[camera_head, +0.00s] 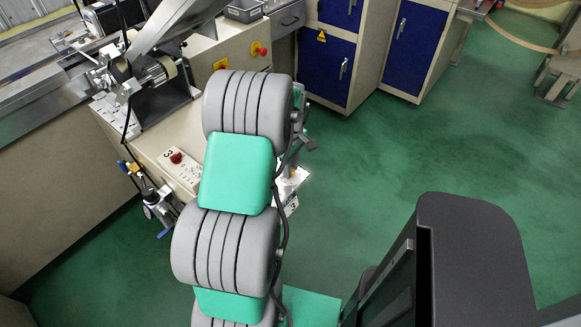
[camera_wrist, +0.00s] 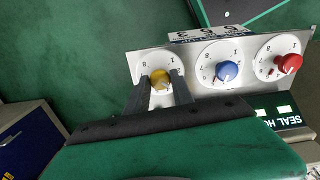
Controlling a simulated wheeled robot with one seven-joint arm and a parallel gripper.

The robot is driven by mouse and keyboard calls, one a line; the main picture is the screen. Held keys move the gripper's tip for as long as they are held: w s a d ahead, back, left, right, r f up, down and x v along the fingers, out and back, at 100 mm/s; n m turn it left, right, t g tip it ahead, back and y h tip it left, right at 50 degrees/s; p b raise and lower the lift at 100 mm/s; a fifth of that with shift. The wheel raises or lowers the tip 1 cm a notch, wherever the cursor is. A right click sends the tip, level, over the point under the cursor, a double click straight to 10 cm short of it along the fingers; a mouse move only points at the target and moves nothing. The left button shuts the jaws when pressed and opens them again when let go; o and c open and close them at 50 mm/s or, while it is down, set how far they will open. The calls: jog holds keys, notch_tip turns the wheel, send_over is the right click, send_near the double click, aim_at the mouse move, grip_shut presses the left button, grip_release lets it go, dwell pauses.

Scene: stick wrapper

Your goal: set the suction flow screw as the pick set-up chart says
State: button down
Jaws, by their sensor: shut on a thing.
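In the wrist view a white panel (camera_wrist: 190,63) carries three knobs on round numbered dials: a yellow knob (camera_wrist: 160,77), a blue knob (camera_wrist: 226,71) and a red knob (camera_wrist: 288,64). My gripper (camera_wrist: 160,86) is shut on the yellow knob, one dark finger on each side. Which knob is the suction flow screw I cannot tell; its label is not readable. A white plate with upside-down figures (camera_wrist: 208,34) shows behind the panel, too partial to read as the chart. In the head view my arm hides the gripper and most of the panel.
A machine with a white control box (camera_head: 180,170) stands left of my arm. A small fitting with a blue handle (camera_head: 158,207) hangs from its side. Blue cabinets (camera_head: 326,68) stand at the back.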

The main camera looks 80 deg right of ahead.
jog(key=shift+w+d+r+n, duration=0.1)
jog(key=shift+n, duration=0.7)
jog(key=c, duration=1.3)
grip_release()
jog(key=shift+o, duration=1)
notch_tip(320, 180, up, 8)
jog(key=shift+f, duration=0.1)
